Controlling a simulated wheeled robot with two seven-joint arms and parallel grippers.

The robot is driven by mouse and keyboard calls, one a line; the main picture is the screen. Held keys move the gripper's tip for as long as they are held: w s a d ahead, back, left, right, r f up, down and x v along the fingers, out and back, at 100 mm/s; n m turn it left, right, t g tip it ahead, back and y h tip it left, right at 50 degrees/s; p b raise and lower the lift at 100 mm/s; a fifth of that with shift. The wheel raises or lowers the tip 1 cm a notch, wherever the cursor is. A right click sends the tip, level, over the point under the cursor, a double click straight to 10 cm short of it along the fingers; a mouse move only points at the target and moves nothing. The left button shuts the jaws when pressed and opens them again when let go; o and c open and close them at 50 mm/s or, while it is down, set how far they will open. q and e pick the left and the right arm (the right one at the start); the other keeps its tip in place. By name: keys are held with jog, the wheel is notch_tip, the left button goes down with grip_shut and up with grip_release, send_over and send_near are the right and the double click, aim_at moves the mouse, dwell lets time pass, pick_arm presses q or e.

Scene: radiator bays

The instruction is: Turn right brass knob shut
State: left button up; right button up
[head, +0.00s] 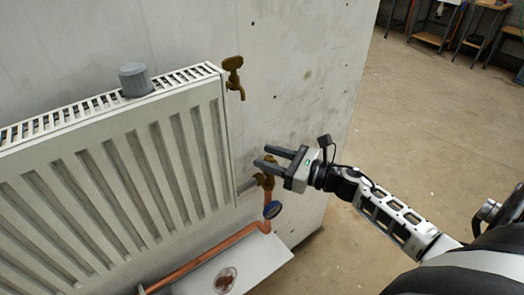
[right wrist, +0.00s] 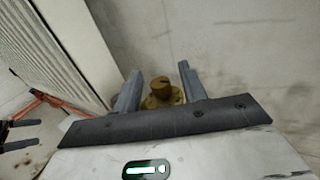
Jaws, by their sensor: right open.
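The right brass knob (head: 265,180) is on the valve at the lower right corner of the radiator (head: 150,175), above the copper pipe. My right gripper (head: 262,157) is open and empty, just in front of and slightly above this valve. In the right wrist view the brass knob (right wrist: 160,90) shows between and beyond the two spread fingers (right wrist: 160,68), with no contact visible. Its base is partly hidden by the gripper body. Two dark prongs, apart, at the left edge of that view look like my left gripper (right wrist: 38,134); it is not in the head view.
A brass tap (head: 234,76) sticks out at the radiator's upper right corner. A grey knob (head: 134,79) is on the radiator's top.

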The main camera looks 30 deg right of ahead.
jog(key=shift+x, duration=1.25)
grip_shut()
jog(key=shift+m+t+h, duration=0.3)
jog(key=shift+h, duration=0.1)
